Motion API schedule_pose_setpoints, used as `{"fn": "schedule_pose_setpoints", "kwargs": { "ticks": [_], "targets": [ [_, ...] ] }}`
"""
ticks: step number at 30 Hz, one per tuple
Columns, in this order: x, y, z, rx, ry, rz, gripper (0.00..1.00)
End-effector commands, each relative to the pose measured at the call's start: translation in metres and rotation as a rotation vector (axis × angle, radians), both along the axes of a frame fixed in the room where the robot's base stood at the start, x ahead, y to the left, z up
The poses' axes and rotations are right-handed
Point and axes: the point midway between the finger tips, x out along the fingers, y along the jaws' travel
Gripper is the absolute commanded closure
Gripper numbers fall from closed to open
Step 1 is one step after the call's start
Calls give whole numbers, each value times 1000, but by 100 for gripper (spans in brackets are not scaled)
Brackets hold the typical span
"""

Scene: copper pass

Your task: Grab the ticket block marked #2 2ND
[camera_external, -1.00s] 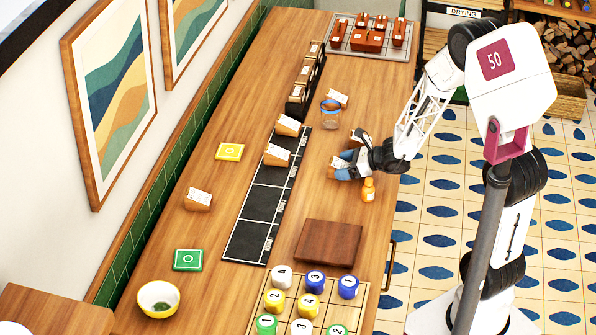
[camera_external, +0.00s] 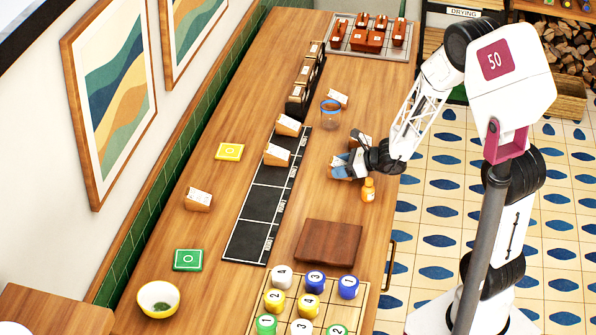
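Several wooden ticket blocks with white cards are on the table; their markings are too small to read, so I cannot tell which is #2 2ND. My gripper (camera_external: 343,168) is low over the table's right side, its blue fingertips at a ticket block (camera_external: 336,160) that they partly cover. I cannot tell whether they are closed on it. Another block (camera_external: 359,137) is just behind my gripper. Others are the block (camera_external: 277,155) and the block (camera_external: 288,126) on the black strip, the block (camera_external: 198,200) at left, and the block (camera_external: 338,98) behind the glass.
An orange bottle (camera_external: 368,190) stands close in front of my gripper. A blue-rimmed glass (camera_external: 330,114) stands behind it. The black strip (camera_external: 252,224) lies to the left. A brown board (camera_external: 327,244) and numbered pieces (camera_external: 310,305) are nearer. The wood between strip and gripper is clear.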

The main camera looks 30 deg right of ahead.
Motion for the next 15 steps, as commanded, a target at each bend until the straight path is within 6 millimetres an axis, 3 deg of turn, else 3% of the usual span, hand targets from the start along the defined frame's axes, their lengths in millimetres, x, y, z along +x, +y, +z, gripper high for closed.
{"fn": "schedule_pose_setpoints", "kwargs": {
  "ticks": [1, 5, 15],
  "targets": [
    [0, 0, 0, 0, 0, 0, 51],
    [0, 0, 0, 0, 0, 0, 69],
    [0, 0, 3, 0, -1, 0, 69]
  ]
}}
